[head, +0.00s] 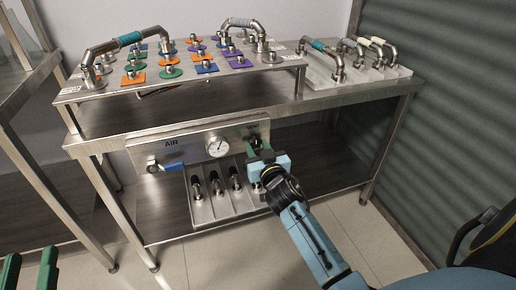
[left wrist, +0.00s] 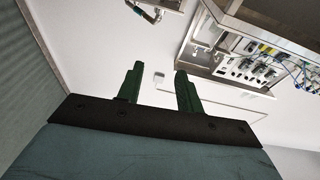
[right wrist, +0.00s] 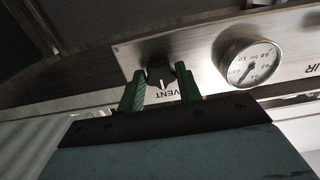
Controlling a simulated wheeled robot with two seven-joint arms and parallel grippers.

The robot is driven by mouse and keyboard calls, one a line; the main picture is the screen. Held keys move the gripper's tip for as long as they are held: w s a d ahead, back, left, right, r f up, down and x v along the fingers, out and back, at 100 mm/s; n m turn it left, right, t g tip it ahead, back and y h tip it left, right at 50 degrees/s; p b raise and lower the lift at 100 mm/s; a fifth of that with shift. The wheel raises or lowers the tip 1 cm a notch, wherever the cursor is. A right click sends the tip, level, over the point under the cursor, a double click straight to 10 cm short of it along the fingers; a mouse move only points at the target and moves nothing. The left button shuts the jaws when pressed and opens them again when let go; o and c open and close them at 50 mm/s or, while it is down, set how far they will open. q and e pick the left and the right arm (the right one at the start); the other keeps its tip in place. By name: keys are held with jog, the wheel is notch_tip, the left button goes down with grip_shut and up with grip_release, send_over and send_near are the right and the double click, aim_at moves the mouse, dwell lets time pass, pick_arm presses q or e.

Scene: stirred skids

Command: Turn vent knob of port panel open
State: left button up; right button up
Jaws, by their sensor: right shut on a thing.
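The port panel (head: 190,139) is a steel plate on the front of the bench in the head view. It carries an AIR label, a round gauge (head: 218,148) and a VENT label at its right. The black vent knob (right wrist: 160,74) shows in the right wrist view between the green fingers of my right gripper (right wrist: 160,84), which is shut on it. A white mark on the knob faces the VENT lettering. In the head view my right gripper (head: 262,152) hides most of the knob. My left gripper (head: 30,268) is open and empty at the lower left.
A blue-handled valve (head: 172,166) sits at the panel's left. A rack with several black-and-metal fittings (head: 215,206) is below the panel, close to my right gripper. The bench top holds a raised board (head: 120,90) with coloured pads and bent pipes. The floor in front is clear.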

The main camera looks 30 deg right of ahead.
jog(key=shift+n+p, duration=0.35)
jog(key=shift+n, duration=0.45)
jog(key=n+p, duration=0.1)
jog(key=n, duration=0.7)
jog(key=shift+p, duration=0.35)
jog(key=n, duration=0.2)
jog(key=shift+n, duration=0.3)
jog(key=n, duration=0.2)
jog(key=shift+n, duration=0.4)
jog(key=n, duration=0.6)
pick_arm(q)
notch_tip(320, 180, down, 11)
jog(key=s+a+g+y, duration=0.2)
jog(key=g, duration=0.5)
jog(key=shift+a+g+y, duration=0.3)
jog(key=shift+a+y, duration=0.05)
jog(key=shift+y, duration=0.05)
pick_arm(e)
jog(key=shift+n, duration=1.4)
